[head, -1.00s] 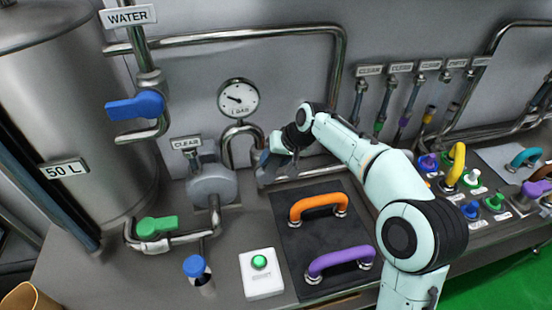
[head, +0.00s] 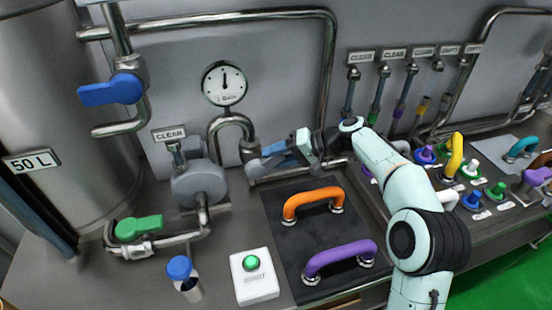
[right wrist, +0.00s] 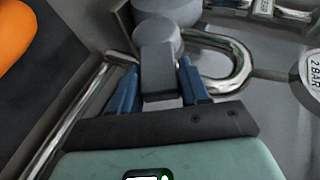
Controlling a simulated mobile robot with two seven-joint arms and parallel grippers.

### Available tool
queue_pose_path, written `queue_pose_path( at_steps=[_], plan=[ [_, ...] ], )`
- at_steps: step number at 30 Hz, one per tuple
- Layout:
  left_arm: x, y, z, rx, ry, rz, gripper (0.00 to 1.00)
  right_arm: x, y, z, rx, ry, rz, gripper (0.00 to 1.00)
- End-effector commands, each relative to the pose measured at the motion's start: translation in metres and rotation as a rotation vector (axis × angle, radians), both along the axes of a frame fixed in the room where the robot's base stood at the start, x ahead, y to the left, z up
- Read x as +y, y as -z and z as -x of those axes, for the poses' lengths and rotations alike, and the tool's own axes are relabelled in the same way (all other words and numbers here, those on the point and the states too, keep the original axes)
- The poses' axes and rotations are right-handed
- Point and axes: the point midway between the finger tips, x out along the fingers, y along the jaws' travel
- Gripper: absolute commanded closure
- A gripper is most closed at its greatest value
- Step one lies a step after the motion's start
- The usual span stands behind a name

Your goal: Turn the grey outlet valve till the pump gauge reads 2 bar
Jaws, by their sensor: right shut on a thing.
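The pump gauge (head: 225,83) is a round white dial on the wall in the head view, its needle pointing about straight up. I cannot read its scale figures clearly. A round plate marked 2 BAR (right wrist: 313,72) shows at the right edge of the right wrist view. My right gripper (head: 268,160) is at the pipe right of the gauge. In the right wrist view its blue fingers (right wrist: 158,85) are shut on the grey outlet valve handle (right wrist: 157,62), one on each side. In the head view the gripper mostly hides the valve. My left gripper is out of view.
An orange handle (head: 312,201) and a purple handle (head: 340,257) stand on a dark mat below my right arm. The green button box (head: 253,285), green valve (head: 138,228) and blue valve (head: 112,91) are to the left. Coloured knobs crowd the right.

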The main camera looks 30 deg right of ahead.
Motion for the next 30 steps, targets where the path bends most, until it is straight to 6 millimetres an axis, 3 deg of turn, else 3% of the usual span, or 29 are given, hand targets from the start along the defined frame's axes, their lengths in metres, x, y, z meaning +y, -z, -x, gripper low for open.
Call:
queue_pose_path(
  at_steps=[14,15,17,30],
  plan=[
    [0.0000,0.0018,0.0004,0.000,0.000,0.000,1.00,-0.0006,0.0012,0.0006,0.000,0.000,-0.016,1.00],
    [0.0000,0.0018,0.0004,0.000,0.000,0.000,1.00,-0.0006,0.0012,0.0006,0.000,0.000,-0.016,0.52],
    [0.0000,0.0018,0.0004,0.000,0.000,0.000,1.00,-0.0005,0.0013,0.0006,0.001,-0.001,-0.016,0.34],
    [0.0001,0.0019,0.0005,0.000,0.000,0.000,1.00,-0.0099,-0.0050,0.0072,-0.003,0.003,-0.014,0.34]
  ],
)
